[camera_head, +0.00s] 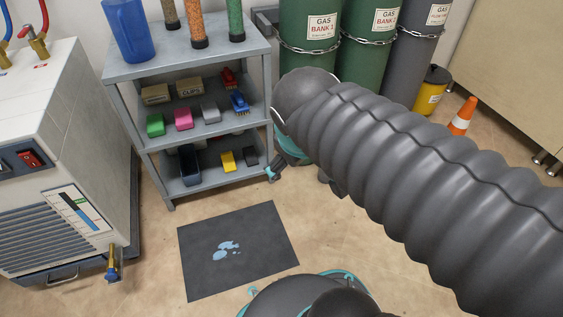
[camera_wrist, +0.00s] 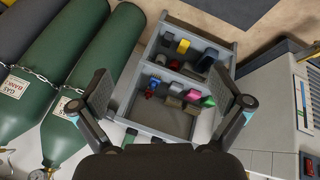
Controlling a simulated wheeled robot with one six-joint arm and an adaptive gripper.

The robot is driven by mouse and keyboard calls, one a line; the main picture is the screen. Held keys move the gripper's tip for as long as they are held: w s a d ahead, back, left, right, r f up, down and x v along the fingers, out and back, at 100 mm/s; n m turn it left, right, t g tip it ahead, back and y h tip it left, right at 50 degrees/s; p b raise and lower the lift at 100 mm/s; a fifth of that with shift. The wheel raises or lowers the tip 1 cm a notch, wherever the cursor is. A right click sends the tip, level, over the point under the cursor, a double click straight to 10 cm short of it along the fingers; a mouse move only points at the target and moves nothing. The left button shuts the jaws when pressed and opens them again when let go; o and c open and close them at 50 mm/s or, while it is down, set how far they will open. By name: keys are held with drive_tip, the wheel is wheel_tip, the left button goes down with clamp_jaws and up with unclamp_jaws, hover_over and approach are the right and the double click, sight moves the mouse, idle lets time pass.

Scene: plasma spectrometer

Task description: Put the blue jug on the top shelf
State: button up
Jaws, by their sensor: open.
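The blue jug (camera_head: 129,32) stands upright at the left end of the top shelf (camera_head: 177,50) of a grey rack, with its upper part cut off by the picture edge. I cannot make the jug out in the wrist view. My gripper (camera_wrist: 168,100) is open, its two fingers wide apart with nothing between them. The rack's lower shelves show beyond the fingers. In the head view my gripper is mostly hidden behind my arm, with a teal-tipped finger showing just right of the rack, apart from the jug.
Clear tubes of coloured granules (camera_head: 235,20) stand on the top shelf, right of the jug. Lower shelves hold small boxes and brushes. Green gas cylinders (camera_head: 309,35) stand right of the rack, a white machine (camera_head: 60,150) left. A dark mat (camera_head: 200,270) lies on the floor.

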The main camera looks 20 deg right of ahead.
drive_tip(key=s+a+m+y, duration=0.1)
drive_tip(key=s+a+f+m+y, duration=0.1)
drive_tip(key=s+a+m, duration=0.1)
drive_tip(key=shift+s+a, duration=0.15)
drive_tip(key=shift+s, duration=0.1)
idle(4.2)
